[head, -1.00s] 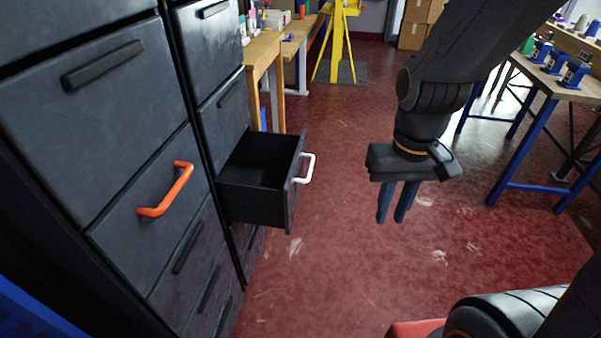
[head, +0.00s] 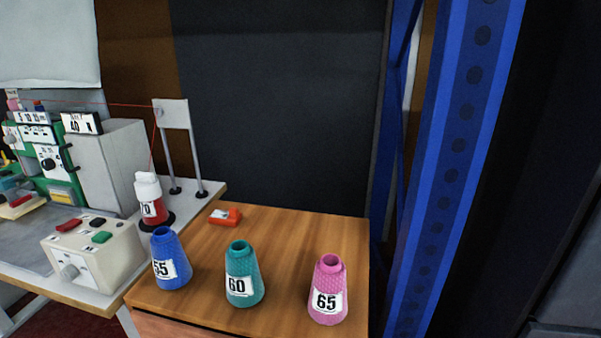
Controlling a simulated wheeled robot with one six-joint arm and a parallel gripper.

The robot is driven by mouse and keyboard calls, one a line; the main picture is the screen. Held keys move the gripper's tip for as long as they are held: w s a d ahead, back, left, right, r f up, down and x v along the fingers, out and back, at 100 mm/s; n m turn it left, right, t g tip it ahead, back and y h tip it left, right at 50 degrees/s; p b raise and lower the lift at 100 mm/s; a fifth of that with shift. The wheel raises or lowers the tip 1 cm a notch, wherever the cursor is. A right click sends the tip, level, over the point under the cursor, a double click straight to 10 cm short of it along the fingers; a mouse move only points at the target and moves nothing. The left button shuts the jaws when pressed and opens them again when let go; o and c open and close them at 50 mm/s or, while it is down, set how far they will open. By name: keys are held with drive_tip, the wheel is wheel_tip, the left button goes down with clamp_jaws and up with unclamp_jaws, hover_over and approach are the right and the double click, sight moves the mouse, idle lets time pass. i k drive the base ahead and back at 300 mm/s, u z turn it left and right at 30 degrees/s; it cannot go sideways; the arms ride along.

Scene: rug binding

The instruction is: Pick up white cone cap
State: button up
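A white cap (head: 148,188) sits on top of the red thread cone (head: 154,209), whose label ends in 0. The cone stands upright on a dark round base at the right end of the white machine table, and a red thread runs up from it to a white stand. My gripper is not in view now.
A blue cone (head: 171,260) marked 55, a teal cone (head: 243,275) marked 60 and a pink cone (head: 328,291) marked 65 stand on the wooden table (head: 290,230). A small orange-red object (head: 225,216) lies behind them. A control box (head: 93,253) sits left. A blue post (head: 451,150) rises at right.

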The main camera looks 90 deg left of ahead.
sight(148, 187)
drive_tip(key=u, duration=5.35)
drive_tip(key=i, duration=2.6)
drive_tip(key=z, duration=2.2)
